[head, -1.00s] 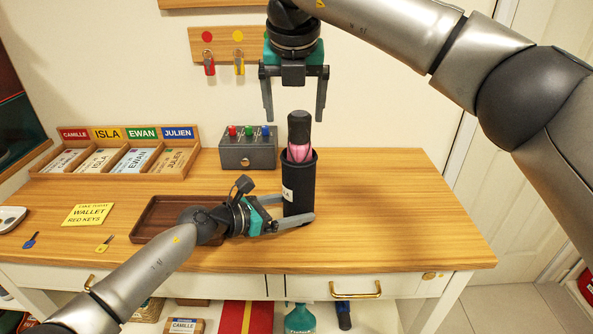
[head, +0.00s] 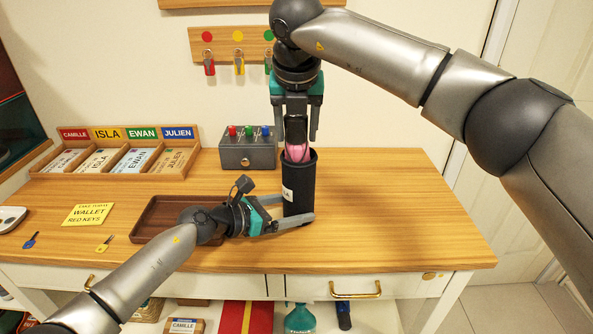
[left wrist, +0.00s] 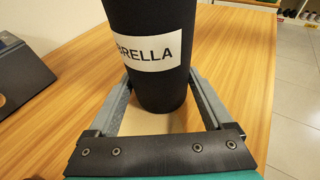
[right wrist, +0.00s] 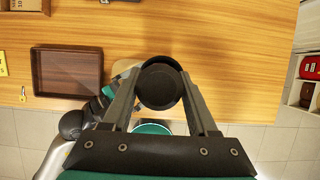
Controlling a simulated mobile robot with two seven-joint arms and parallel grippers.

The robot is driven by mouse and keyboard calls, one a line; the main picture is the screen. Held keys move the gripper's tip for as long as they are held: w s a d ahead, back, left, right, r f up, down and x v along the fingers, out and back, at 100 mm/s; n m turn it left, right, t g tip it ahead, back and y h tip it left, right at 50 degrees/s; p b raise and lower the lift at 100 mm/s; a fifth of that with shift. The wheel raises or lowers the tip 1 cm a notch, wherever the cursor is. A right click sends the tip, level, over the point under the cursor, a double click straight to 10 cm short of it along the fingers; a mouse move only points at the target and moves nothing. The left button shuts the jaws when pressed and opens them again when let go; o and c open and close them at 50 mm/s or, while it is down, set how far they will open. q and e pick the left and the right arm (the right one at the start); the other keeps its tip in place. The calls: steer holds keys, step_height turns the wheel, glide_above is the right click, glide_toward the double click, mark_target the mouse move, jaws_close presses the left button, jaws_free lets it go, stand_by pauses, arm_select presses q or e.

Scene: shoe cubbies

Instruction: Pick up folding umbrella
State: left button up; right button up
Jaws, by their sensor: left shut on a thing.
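The folding umbrella (head: 297,152) has a black handle and pink fabric, and stands upright in a black cylindrical holder (head: 300,182). The holder's white label, partly readable as "BRELLA", shows in the left wrist view (left wrist: 146,50). My left gripper (head: 290,220) is shut on the lower part of the holder, one finger on each side. My right gripper (head: 297,132) points down from above, its open fingers on either side of the umbrella handle. In the right wrist view the round handle end (right wrist: 160,87) lies between the fingers, with gaps visible.
A brown tray (head: 150,222) lies left of the holder, partly behind my left gripper. A grey box with coloured buttons (head: 248,152) stands behind. A name-card rack (head: 120,152) is at the back left. The tabletop right of the holder is clear.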

arm_select(q)
steer(key=shift+r, duration=0.1)
arm_select(e)
jaws_close()
stand_by(0.3)
steer(key=shift+r, duration=0.1)
step_height(320, 180, up, 18)
stand_by(0.8)
stand_by(0.4)
arm_select(q)
steer(key=o, duration=0.8)
steer(key=shift+c, duration=0.2)
steer(key=shift+a, duration=0.1)
